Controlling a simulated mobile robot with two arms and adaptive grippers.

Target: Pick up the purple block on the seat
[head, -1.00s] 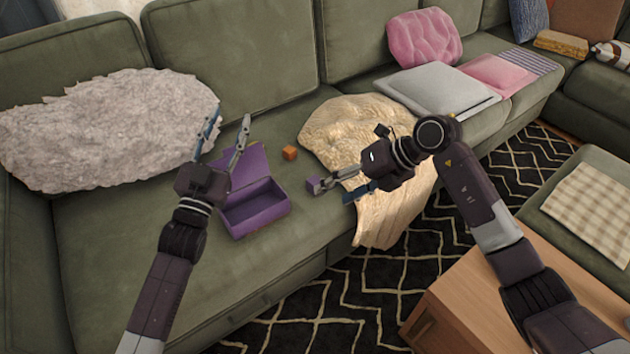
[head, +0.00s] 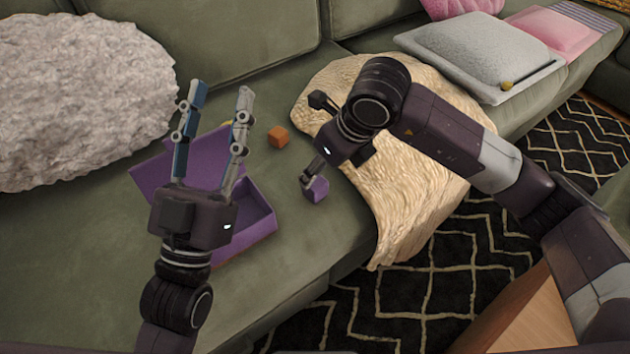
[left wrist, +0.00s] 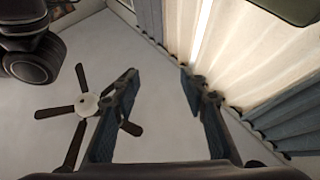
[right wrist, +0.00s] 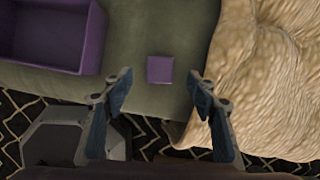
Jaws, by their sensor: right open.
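The purple block (head: 317,189) sits on the green seat near its front edge, between the open purple box and the cream throw. In the right wrist view the block (right wrist: 160,69) lies ahead of the fingertips, between their lines and apart from both. My right gripper (right wrist: 158,86) is open and empty above the seat edge; in the head view its fingers are partly hidden behind its own wrist.
The cream throw (head: 420,185) drapes over the seat edge at right. A fluffy grey pillow (head: 75,95) and a grey cushion (head: 480,50) lie farther off.

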